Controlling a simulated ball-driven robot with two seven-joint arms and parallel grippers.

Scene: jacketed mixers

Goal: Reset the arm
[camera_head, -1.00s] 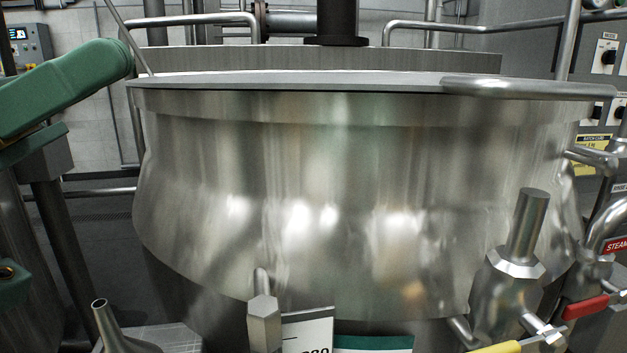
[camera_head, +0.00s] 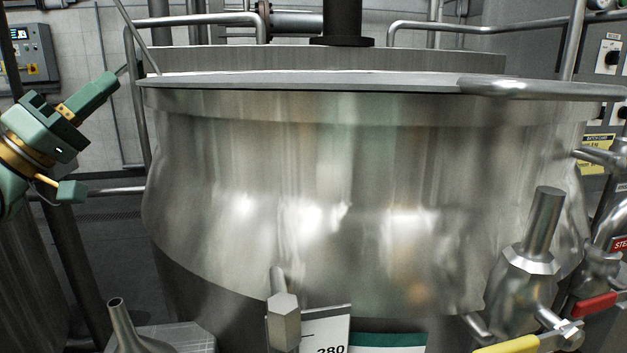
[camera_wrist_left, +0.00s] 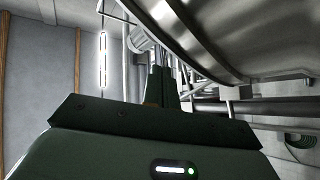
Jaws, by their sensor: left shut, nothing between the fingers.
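My left gripper (camera_head: 98,90) is at the left edge of the head view, green with tan bands, left of the mixer and angled up and to the right. In the left wrist view its fingers (camera_wrist_left: 161,78) are together and hold nothing. A gap of background shows between my gripper and the vessel wall in the head view. My right gripper is not in view.
A hexagonal-capped fitting (camera_head: 284,310) and a steel funnel-like spout (camera_head: 118,312) stand low in front. A valve with a red handle (camera_head: 590,305) and a yellow handle (camera_head: 508,346) is at the lower right. A control box (camera_head: 24,55) hangs on the back wall at left.

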